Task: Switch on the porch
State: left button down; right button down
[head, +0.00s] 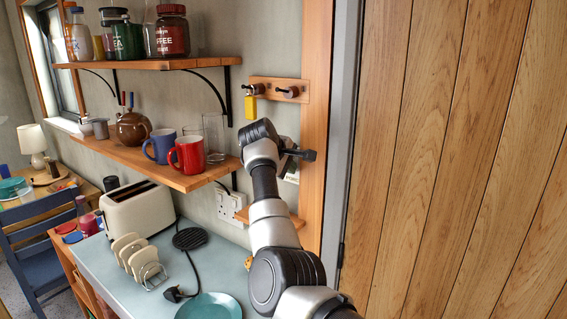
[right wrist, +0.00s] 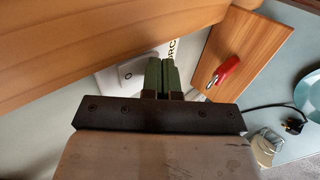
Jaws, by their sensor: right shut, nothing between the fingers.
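A white switch plate (right wrist: 112,80) is on the wall in the right wrist view, with a small square switch part on it. Dark letters reading "RC" show beside my fingers; the rest of the word is hidden. In the head view only a pale part of the plate (head: 292,172) shows behind my right gripper. My right gripper (head: 311,155) is shut and empty, near the plate beside the door frame. Its green-sided fingers (right wrist: 162,62) overlap the plate in the wrist view; I cannot tell whether they touch it. My left gripper is not in view.
A wooden shelf (head: 205,180) with mugs is left of my right arm. A hook rail (head: 275,89) with a yellow tag is above. A small wooden ledge (right wrist: 232,45) holding a red object is close by. A double socket (head: 230,206) and toaster (head: 138,208) are lower left.

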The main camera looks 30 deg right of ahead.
jog(key=shift+a, duration=0.1)
jog(key=shift+w+b, duration=0.15)
jog(key=shift+b, duration=0.45)
jog(key=shift+d, duration=0.2)
jog(key=shift+r+p, duration=0.4)
jog(key=shift+r, duration=0.4)
